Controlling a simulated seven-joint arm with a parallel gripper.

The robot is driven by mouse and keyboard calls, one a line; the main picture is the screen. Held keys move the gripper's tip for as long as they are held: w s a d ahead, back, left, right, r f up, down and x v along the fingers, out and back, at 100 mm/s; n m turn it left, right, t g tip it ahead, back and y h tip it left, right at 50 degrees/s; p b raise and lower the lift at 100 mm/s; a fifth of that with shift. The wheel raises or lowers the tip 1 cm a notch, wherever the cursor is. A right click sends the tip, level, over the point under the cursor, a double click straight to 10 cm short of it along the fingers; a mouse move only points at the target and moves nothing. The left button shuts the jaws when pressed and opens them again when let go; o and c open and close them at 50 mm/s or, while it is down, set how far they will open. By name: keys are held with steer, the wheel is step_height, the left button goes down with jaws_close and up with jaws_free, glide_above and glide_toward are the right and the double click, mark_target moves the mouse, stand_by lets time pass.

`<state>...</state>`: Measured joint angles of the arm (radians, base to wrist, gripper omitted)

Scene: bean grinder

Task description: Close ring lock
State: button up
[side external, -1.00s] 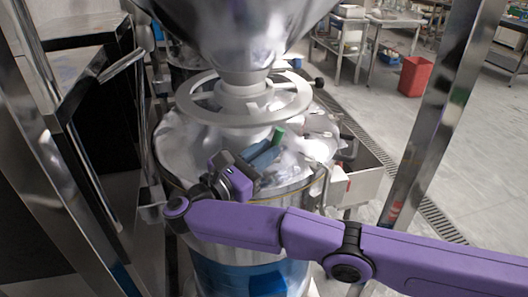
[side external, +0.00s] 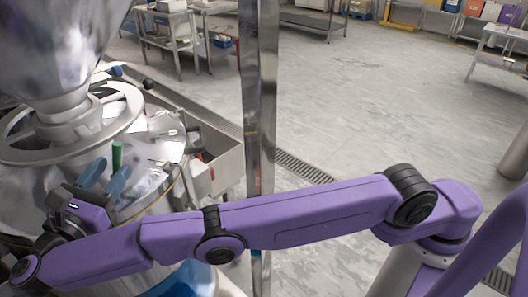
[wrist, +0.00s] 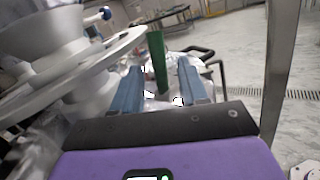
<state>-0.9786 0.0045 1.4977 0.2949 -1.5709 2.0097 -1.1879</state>
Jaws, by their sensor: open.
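The pale ring lock wheel (side external: 128,112) sits around the neck below the metal hopper. It also shows at the left of the wrist view (wrist: 110,58). A green handle (side external: 117,153) stands upright near the ring's front right. In the wrist view the green handle (wrist: 157,62) appears between my two blue fingers, tilted slightly; I cannot tell how far beyond the tips it is. My gripper (side external: 108,172) is open over the drum lid, below and to the right of the ring. Its fingers (wrist: 160,75) point toward the handle with visible gaps on both sides. The handle's lower end is partly hidden.
The metal hopper (side external: 60,45) hangs above the ring. A steel post (side external: 258,100) stands right of the machine. A metal box (side external: 218,165) is attached at the drum's right side. Shiny lid fittings (side external: 168,135) lie behind the fingers. The floor (side external: 380,90) to the right is open.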

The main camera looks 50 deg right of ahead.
steer(key=shift+r, duration=0.1)
